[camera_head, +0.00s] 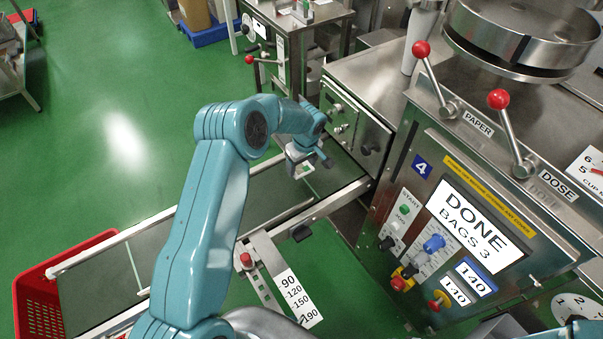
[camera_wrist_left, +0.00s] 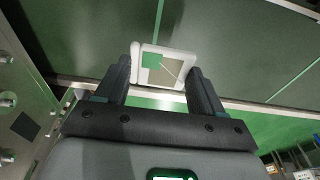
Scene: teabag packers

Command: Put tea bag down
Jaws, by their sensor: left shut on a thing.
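The tea bag (camera_head: 304,169) shows only small in the head view, partly hidden by the gripper. In the wrist view the dark belt lies behind it; I cannot tell whether the bag touches the belt. My right gripper is not in view.
A red crate (camera_head: 42,290) stands at the far left end of the belt. The packing machine with a "DONE BAGS 3" screen (camera_head: 468,222) and red-knobbed levers (camera_head: 422,49) fills the right. A length scale (camera_head: 298,298) sits at the belt's front. Green floor is open at upper left.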

